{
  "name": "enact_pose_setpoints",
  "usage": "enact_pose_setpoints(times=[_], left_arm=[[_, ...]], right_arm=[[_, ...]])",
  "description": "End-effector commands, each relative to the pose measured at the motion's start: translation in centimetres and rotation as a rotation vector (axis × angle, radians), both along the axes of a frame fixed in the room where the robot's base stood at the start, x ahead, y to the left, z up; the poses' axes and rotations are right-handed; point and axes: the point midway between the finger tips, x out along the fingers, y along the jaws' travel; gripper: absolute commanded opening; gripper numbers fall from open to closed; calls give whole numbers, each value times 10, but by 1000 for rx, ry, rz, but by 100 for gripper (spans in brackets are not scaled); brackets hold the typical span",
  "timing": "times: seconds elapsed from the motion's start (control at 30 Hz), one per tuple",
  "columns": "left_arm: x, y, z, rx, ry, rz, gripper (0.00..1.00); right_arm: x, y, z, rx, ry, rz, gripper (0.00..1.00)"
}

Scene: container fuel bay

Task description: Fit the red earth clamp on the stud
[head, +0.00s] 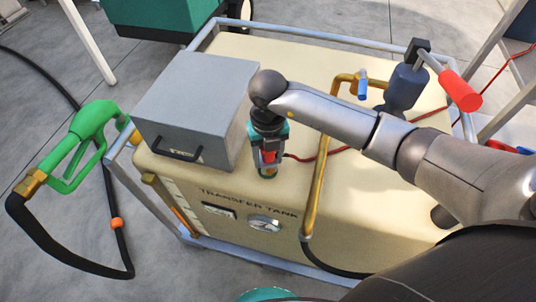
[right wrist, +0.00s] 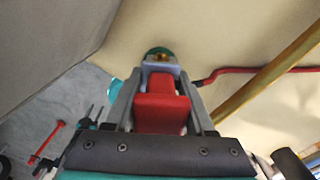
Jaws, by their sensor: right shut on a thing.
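My right gripper (head: 268,152) points down at the front edge of the cream transfer tank (head: 370,200) and is shut on the red earth clamp (head: 269,157). In the right wrist view, the red clamp (right wrist: 161,105) sits between the two grey fingers, with a grey jaw part beyond it. The stud, brass on a round green base (head: 267,173), is right at the clamp's far end; its base (right wrist: 158,51) also shows in the right wrist view. The jaw hides most of the stud, so I cannot tell whether they touch. My left gripper is not in view.
A red cable (head: 315,158) runs right from the clamp across the tank top. A grey box (head: 195,105) stands close on the left. A brass pipe (head: 321,185) and a hand pump (head: 405,88) stand on the right. A green fuel nozzle (head: 90,135) hangs at the left.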

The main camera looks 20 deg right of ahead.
Motion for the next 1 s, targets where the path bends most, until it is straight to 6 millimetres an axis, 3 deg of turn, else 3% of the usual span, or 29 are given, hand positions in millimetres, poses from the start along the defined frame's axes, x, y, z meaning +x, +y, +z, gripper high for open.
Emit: enact_pose_setpoints(times=[0.47, 0.5, 0.8, 1.0], left_arm=[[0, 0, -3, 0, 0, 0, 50], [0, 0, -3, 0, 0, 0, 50], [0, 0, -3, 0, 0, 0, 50], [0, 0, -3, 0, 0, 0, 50]], right_arm=[[1, 0, -4, 1, -1, -1, 0], [1, 0, -4, 1, -1, -1, 58], [0, 0, -4, 0, -1, 0, 89], [0, 0, -5, 0, 1, 0, 89]])
